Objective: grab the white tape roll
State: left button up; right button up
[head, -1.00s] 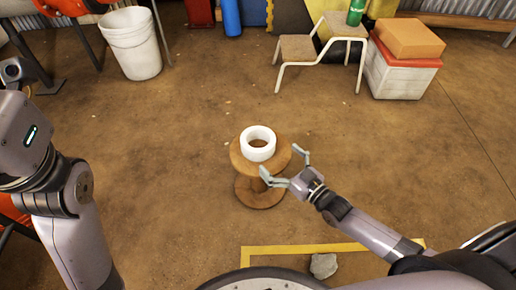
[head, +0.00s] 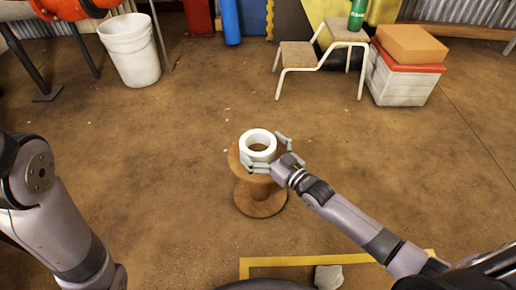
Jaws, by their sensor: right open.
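The white tape roll (head: 257,137) lies flat on top of a brown wooden spool (head: 258,200). My right gripper (head: 268,153) is open at the roll's near right side. One finger is in front of the roll and the other is at its right. I cannot tell whether the fingers touch the roll. My left arm shows at the left edge, but its gripper is outside the view.
A white bucket (head: 130,50) stands at the back left. A step stool (head: 318,52) with a green can (head: 357,14) stands at the back, beside a white crate (head: 401,78) with an orange box (head: 410,43). A stone (head: 328,277) lies near yellow floor tape (head: 335,259).

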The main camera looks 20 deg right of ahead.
jog(key=c, duration=1)
jog(key=shift+r, duration=0.1)
jog(key=shift+c, duration=0.2)
